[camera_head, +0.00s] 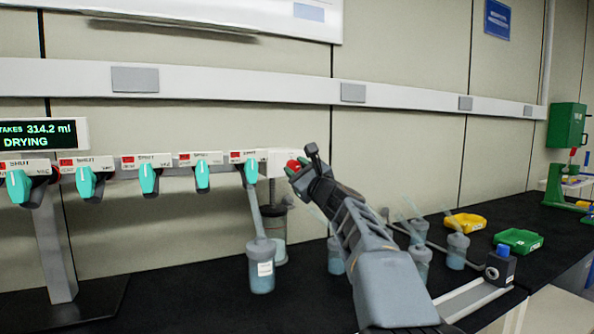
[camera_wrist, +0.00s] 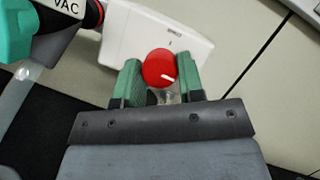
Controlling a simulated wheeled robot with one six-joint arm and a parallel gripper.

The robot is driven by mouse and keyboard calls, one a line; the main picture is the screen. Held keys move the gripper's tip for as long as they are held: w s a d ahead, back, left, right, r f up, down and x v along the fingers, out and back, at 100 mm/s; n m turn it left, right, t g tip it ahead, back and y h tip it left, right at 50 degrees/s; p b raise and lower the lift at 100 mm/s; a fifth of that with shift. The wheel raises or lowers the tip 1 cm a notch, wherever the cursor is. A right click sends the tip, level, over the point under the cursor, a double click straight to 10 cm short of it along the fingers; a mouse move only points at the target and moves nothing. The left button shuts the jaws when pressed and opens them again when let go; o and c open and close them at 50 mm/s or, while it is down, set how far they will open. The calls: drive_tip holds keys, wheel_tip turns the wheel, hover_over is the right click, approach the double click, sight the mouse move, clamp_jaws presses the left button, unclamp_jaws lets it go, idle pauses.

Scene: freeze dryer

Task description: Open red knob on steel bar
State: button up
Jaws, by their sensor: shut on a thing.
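The red knob (camera_wrist: 159,68) is round with a white mark on its face and sits at the end of a white block (camera_wrist: 135,35) on the steel bar. My gripper (camera_wrist: 158,82) has its green fingers on both sides of the knob and is shut on it. The white mark points toward the right. In the head view the red knob (camera_head: 293,164) is partly hidden by my gripper (camera_head: 299,168), which reaches the right end of the bar (camera_head: 275,155).
Several teal valve handles (camera_head: 149,178) line the bar to the left. A flask (camera_head: 262,266) hangs below the last one. Several bottles (camera_head: 457,250), a yellow tray (camera_head: 465,222), a green tray (camera_head: 518,240) and a small dark box (camera_head: 500,266) stand on the black bench.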

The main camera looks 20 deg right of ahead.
drive_tip(key=o, duration=0.9)
drive_tip(key=b+v, duration=0.2)
drive_tip(key=v, duration=1.1)
drive_tip(key=shift+s+d, duration=0.15)
drive_tip(key=shift+s, duration=0.25)
